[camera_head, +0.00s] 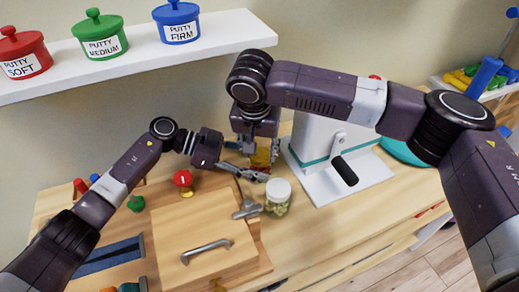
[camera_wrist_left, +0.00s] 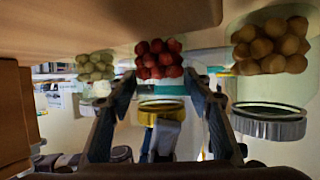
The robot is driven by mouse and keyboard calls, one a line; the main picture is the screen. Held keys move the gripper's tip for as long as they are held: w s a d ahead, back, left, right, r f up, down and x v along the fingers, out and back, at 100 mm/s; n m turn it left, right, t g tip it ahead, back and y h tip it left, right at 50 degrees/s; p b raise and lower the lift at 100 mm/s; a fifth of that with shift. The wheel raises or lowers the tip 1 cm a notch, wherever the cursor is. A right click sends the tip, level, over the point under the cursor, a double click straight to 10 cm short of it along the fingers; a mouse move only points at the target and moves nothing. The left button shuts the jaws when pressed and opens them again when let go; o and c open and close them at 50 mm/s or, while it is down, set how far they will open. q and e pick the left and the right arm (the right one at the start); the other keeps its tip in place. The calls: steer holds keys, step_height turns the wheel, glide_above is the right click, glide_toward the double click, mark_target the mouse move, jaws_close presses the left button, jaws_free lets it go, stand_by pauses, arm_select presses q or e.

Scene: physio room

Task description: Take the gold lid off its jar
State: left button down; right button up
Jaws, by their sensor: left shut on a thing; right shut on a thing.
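The gold lid (camera_wrist_left: 160,110) is in the left wrist view, which is upside down, at the mouth of a clear jar with red balls (camera_wrist_left: 159,60). I cannot tell whether there is a gap between lid and jar. My left gripper (camera_wrist_left: 160,100) has one finger on each side of this jar and is shut on it. My right gripper (camera_head: 262,148) comes down from above and is shut on the lid, a bit of which shows yellow in the head view (camera_head: 262,156). The arms hide most of the jar there. My left gripper (camera_head: 258,172) reaches in from the left.
A white-lidded jar (camera_head: 278,196) stands close in front of the grippers. A wooden box with a metal handle (camera_head: 205,240) is left of it. A white device with a black handle (camera_head: 335,160) stands right. A shelf (camera_head: 150,60) with putty pots hangs behind.

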steer(key=n+y, duration=0.1)
steer(key=n, duration=0.2)
steer(key=shift+s+d, duration=0.1)
steer(key=shift+d, duration=0.05)
steer(key=n+y, duration=0.1)
steer(key=n, duration=0.3)
steer(key=shift+n, duration=0.3)
steer(key=n+g, duration=0.1)
steer(key=n, duration=0.3)
steer(key=shift+d+y, duration=0.1)
steer(key=shift+y, duration=0.3)
steer(key=n, duration=0.3)
steer(key=shift+g+y, duration=0.3)
steer(key=o, duration=1.3)
steer(key=shift+w, duration=0.2)
steer(key=shift+r, duration=0.1)
